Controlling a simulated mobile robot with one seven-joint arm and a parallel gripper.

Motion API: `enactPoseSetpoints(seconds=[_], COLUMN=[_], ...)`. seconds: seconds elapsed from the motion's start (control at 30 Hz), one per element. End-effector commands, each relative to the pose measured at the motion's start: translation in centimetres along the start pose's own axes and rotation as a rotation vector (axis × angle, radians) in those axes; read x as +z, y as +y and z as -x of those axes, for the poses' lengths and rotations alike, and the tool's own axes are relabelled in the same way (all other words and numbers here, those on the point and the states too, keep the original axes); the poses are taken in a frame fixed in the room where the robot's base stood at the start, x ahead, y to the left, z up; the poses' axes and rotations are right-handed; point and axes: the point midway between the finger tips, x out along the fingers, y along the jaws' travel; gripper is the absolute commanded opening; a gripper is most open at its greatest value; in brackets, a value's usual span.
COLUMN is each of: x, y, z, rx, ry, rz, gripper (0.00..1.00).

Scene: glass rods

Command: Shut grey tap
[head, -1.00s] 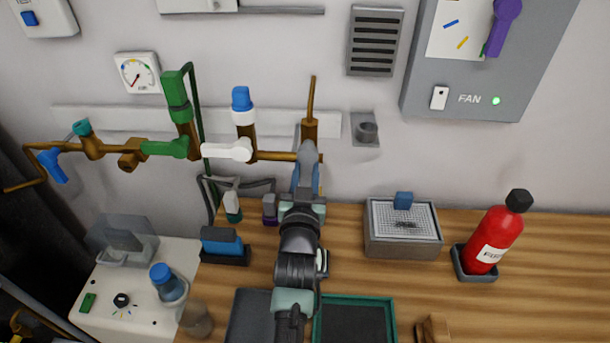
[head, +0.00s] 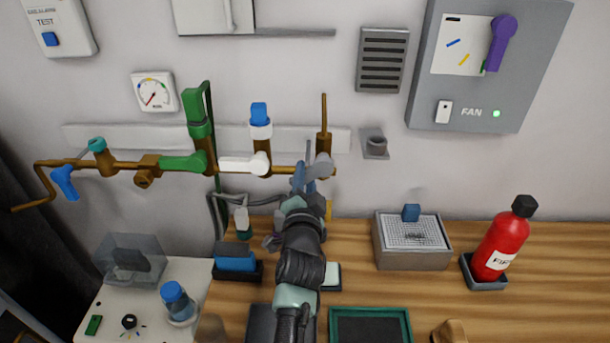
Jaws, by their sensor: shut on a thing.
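The grey tap (head: 321,166) is at the right end of the brown pipe on the wall, below a thin upright brown spout. Its lever slants down and left from the pivot, close to the line of the pipe. My gripper (head: 304,178) reaches up from below and is shut on the grey tap's lever. My fingers hide part of the lever, so its exact angle is hard to tell.
The white tap lever (head: 243,164) and green tap lever (head: 183,162) lie along the same pipe, left of my gripper. A blue-handled tap (head: 65,183) hangs at the far left. A mesh-topped box (head: 412,240) and red bottle (head: 500,240) stand on the bench at right.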

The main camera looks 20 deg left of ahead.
Motion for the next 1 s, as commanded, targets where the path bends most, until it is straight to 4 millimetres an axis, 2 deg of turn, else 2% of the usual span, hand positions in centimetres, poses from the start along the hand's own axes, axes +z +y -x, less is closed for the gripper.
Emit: enactPoseSetpoints(seconds=[0.5,0.8,1.0], x=[-0.9,-1.2,-1.3], y=[-1.8,-2.2,-2.3], z=[0.0,0.0,0.0], rx=[0.002,0.002,0.002], ry=[-0.004,-0.003,-0.003], rz=[-0.454,-0.608,-0.651], gripper=[0.00,0.00,0.00])
